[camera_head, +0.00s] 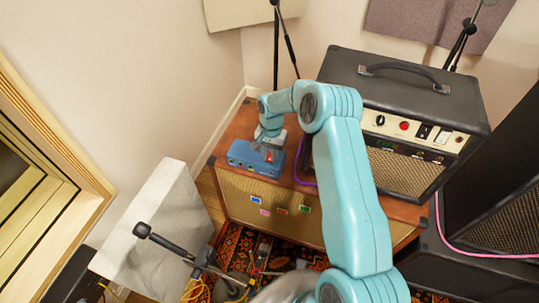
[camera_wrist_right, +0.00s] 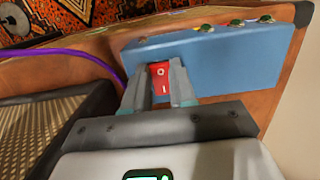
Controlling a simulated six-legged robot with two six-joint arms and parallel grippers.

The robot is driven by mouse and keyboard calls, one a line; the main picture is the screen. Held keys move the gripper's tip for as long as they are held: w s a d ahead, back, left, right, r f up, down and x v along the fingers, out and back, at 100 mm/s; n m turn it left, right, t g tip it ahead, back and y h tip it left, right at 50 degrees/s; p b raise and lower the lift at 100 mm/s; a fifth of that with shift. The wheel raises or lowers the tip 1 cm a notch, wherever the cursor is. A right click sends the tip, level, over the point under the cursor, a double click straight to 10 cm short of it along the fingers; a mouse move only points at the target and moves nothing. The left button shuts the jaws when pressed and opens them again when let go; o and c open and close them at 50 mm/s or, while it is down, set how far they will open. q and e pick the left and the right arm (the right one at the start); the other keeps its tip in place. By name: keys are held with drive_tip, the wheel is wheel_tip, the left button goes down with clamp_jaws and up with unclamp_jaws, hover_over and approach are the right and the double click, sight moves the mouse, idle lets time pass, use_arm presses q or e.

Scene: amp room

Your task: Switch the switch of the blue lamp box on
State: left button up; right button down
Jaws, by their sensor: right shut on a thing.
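The blue lamp box (camera_head: 243,155) lies on top of the wooden cabinet. Its red rocker switch (camera_wrist_right: 160,76) carries the marks O and I, and a bit of it shows red in the head view (camera_head: 269,156). Three small round green and red parts sit along the box's edge in the right wrist view; whether any is lit I cannot tell. My right gripper (camera_wrist_right: 158,88) is at the switch end of the box, its two fingers on either side of the switch and shut on it. My left gripper is not in view.
The wooden cabinet (camera_head: 240,190) has a woven front with several coloured patches. A black amplifier (camera_head: 420,110) stands on it to the right. A purple cable (camera_wrist_right: 75,53) runs beside the box. A microphone stand (camera_head: 205,258) and a pale panel (camera_head: 155,225) stand in front.

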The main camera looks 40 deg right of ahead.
drive_tip(key=shift+w+d+f+g+y+b, duration=0.1)
drive_tip(key=shift+d+g+y+b, duration=0.2)
drive_tip(key=shift+y+b, duration=0.25)
drive_tip(key=shift+y, duration=0.25)
drive_tip(key=shift+r, duration=0.2)
drive_tip(key=c, duration=0.9)
unclamp_jaws()
drive_tip(key=shift+r, duration=0.1)
